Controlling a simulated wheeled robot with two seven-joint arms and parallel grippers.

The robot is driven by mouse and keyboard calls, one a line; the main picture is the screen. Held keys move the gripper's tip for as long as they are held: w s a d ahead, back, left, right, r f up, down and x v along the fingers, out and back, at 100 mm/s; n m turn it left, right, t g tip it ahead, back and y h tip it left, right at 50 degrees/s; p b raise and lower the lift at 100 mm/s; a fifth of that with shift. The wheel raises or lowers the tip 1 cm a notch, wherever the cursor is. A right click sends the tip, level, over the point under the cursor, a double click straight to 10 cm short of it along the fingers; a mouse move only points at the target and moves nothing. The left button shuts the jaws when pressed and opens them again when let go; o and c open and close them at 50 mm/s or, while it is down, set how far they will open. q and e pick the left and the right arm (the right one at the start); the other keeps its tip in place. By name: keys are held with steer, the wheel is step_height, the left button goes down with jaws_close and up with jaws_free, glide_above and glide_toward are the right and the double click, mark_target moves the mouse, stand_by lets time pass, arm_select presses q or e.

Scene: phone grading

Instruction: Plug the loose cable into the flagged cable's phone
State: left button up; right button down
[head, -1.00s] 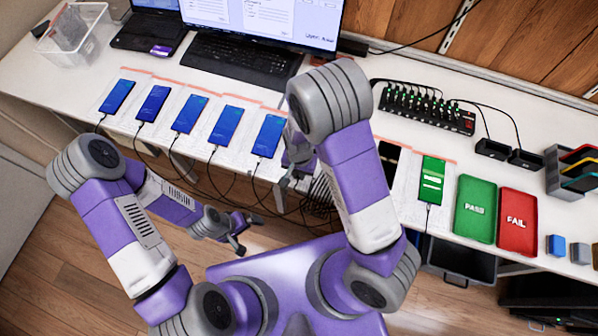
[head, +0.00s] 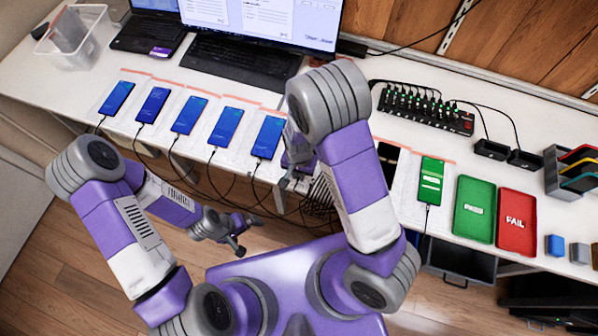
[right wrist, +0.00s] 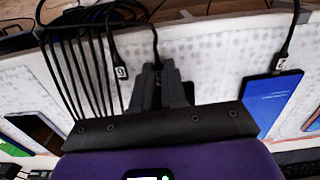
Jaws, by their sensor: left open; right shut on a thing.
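Several blue-screened phones, such as the rightmost one (head: 267,137), lie in a row on white mats with cables at their near ends. A dark phone (head: 388,153) is partly hidden behind my right arm. A green-screened phone (head: 432,181) lies right of it. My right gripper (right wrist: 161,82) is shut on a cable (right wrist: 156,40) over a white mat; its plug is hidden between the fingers. A cable with a white tag (right wrist: 120,72) hangs beside it. The rightmost blue phone (right wrist: 273,103) has a tagged cable (right wrist: 287,48) plugged in. My left gripper (head: 240,238) is open and empty, off the table's front. I cannot make out a flag.
A black hub (head: 428,108) with several cables stands at the back. A green tray (head: 474,209) and a red FAIL tray (head: 517,221) lie to the right. Several dark cables (right wrist: 85,60) hang close together beside my right gripper. A keyboard and monitor stand behind the phones.

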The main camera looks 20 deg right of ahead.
mark_target(298, 179)
stand_by(0.9)
steer(key=c, duration=1.1)
jaws_free()
steer(key=shift+s+a+r+p, duration=0.15)
steer(key=shift+s+r+p, duration=0.05)
steer(key=shift+r+p, duration=1.1)
steer(key=shift+s+a+r+p, duration=0.1)
steer(key=shift+s+r+p, duration=0.05)
steer(key=shift+r+p, duration=1.1)
